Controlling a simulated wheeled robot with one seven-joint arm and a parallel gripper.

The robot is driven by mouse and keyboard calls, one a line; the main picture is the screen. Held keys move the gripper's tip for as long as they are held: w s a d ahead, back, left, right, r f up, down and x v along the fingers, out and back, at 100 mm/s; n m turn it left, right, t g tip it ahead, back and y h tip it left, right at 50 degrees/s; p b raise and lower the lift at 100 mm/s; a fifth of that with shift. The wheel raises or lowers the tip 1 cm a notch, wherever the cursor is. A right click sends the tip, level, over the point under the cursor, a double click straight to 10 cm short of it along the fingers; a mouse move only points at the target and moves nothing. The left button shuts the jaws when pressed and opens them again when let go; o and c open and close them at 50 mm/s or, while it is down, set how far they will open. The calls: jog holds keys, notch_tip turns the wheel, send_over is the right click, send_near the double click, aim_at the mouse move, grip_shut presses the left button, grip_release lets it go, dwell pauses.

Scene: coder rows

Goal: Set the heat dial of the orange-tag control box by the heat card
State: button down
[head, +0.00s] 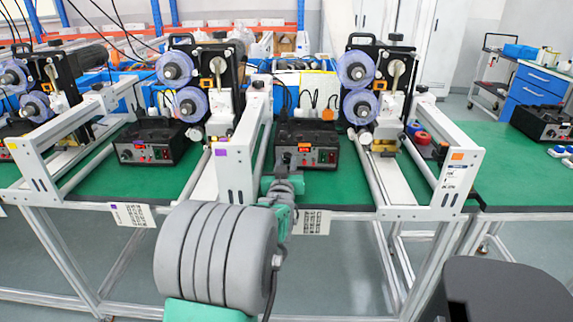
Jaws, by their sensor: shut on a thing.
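The control box with an orange tag (304,147) is a black box (322,140) on the green bench, centre of the head view. Its front has a small red display and small controls. My gripper (286,163) is at the left part of this front, and the jaws are shut on what appears to be the heat dial. The dial and its pointer are hidden behind the gripper. A white printed card (314,223) hangs on the bench's front edge below the box; its left part is hidden by my arm and its print is too small to read.
Another black control box (150,142) stands to the left, with a purple-marked card (133,214) below. White frames with rails stand on both sides, one with a purple tag (222,152), one with an orange tag (457,156). A further box (543,122) sits far right.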

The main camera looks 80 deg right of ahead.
jog(key=m+b, duration=0.3)
jog(key=m, duration=0.1)
jog(key=shift+m, duration=0.4)
jog(key=shift+m+b, duration=0.6)
jog(key=shift+m, duration=0.5)
jog(key=shift+r, duration=0.1)
jog(key=c, duration=1.4)
grip_release()
